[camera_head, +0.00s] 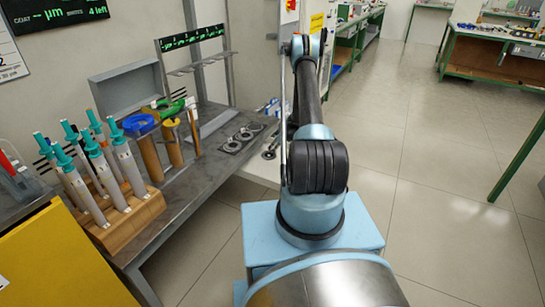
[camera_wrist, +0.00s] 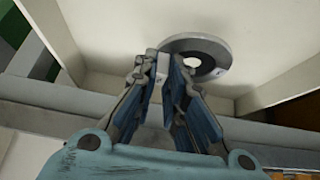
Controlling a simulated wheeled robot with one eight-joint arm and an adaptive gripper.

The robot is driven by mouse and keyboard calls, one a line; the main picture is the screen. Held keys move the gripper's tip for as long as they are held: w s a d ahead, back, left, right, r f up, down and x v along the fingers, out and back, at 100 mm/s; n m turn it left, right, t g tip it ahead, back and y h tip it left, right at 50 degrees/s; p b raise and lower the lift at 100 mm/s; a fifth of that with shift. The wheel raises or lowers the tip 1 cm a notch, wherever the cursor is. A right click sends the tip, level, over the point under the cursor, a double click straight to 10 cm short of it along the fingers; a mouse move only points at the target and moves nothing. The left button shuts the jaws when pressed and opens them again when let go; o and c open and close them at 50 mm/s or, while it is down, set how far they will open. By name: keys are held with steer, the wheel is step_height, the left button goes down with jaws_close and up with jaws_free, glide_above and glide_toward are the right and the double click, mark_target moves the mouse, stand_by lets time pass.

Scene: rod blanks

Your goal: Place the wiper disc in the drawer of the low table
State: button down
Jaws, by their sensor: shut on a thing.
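The wiper disc is a flat grey ring with a central hole (camera_wrist: 213,47), seen at the top middle of the wrist view. My gripper (camera_wrist: 173,70) has its blue-padded fingers at the disc's near left rim and is shut on it. The fingertips hide part of the rim. Around and below the disc is a pale, box-like space with raised walls, which looks like the open drawer (camera_wrist: 105,38). I cannot tell whether the disc touches its floor. In the head view my arm hides the gripper and the held disc.
A grey workbench (camera_head: 180,180) at left carries a wooden block (camera_head: 130,217) of teal-capped rods, wooden cylinders (camera_head: 150,150) and several grey rings (camera_head: 238,140). A yellow cabinet (camera_head: 60,260) stands front left. Green-framed benches (camera_head: 500,62) stand at the back right. The tiled floor at right is clear.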

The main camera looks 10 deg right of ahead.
steer(key=shift+f, duration=2.2)
steer(key=c, duration=1.7)
jaws_free()
steer(key=shift+o, duration=0.2)
